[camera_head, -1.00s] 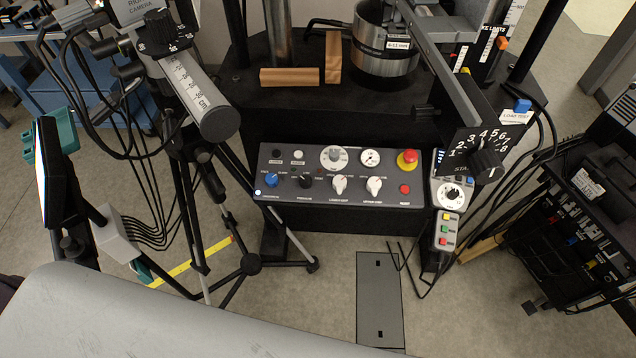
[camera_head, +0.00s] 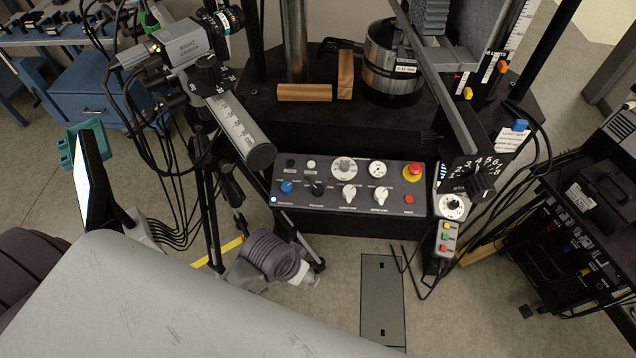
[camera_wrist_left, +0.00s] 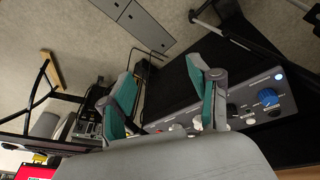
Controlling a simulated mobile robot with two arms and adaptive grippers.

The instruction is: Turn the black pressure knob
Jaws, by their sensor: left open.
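The black pressure knob (camera_head: 317,188) sits on the sloped grey control panel (camera_head: 335,208), just right of a blue knob (camera_head: 286,187). My left gripper (camera_head: 311,281) is below the panel's left half in the head view, apart from it and small in the picture. The left wrist view shows its two green-padded fingers (camera_wrist_left: 160,72) spread apart with nothing held between them. In that view the blue knob (camera_wrist_left: 268,97) is right of the fingers. A dark knob (camera_wrist_left: 232,110) beside it, close to the right finger, looks like the pressure knob. My right gripper is not in view.
White knobs (camera_head: 349,193), a red emergency button (camera_head: 412,169) and gauges share the panel. A camera on a tripod (camera_head: 190,55) stands left of it. A pendant with coloured buttons (camera_head: 446,238) hangs at its right. The floor in front is mostly open.

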